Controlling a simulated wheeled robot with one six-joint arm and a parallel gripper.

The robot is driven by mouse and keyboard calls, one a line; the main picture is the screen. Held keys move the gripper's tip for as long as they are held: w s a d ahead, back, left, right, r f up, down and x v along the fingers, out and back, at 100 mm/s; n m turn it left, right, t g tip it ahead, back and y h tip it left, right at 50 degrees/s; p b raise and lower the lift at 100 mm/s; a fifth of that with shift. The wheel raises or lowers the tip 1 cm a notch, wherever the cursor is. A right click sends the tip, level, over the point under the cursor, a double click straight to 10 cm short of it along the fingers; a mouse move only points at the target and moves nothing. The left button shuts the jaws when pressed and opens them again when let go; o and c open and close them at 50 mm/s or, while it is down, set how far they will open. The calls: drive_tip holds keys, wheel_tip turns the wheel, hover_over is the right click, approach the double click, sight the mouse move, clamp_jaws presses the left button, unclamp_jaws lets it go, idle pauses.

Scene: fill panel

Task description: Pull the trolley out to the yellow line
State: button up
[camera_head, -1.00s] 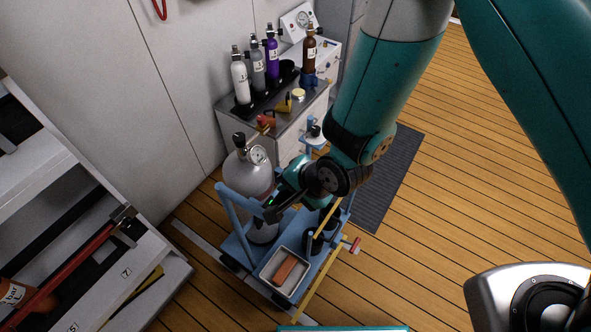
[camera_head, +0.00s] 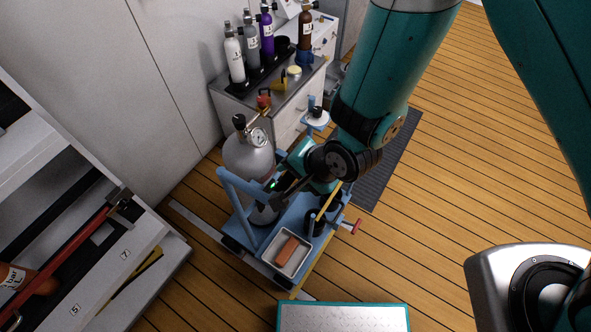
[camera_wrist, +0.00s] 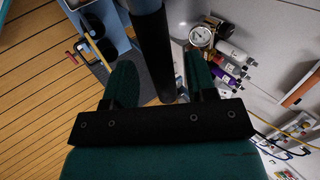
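The blue trolley (camera_head: 294,222) stands on the wooden floor in front of the wall, carrying a grey gas cylinder (camera_head: 247,158) and a pale tray (camera_head: 276,267) with a brown block. Its raised blue handle (camera_head: 237,180) is at the left end. My gripper (camera_head: 270,187) is at this handle. In the wrist view, a bar with a black sleeve (camera_wrist: 152,50) lies between the fingers of my gripper (camera_wrist: 160,82), with a narrow gap showing at the right finger. The yellow line (camera_head: 304,277) runs along the trolley's right side, partly hidden by it.
A grey cabinet (camera_head: 289,112) with several bottles stands behind the trolley. A white shelf unit (camera_head: 120,255) is close on the left. A red-ended lever (camera_head: 356,226) sticks out on the trolley's right. A dark mat (camera_head: 393,165) lies beyond it; the floor to the right is open.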

drive_tip(key=p+v, duration=1.7)
drive_tip(key=shift+r, duration=0.25)
drive_tip(key=shift+d, duration=0.1)
drive_tip(key=shift+w, duration=0.1)
idle(0.4)
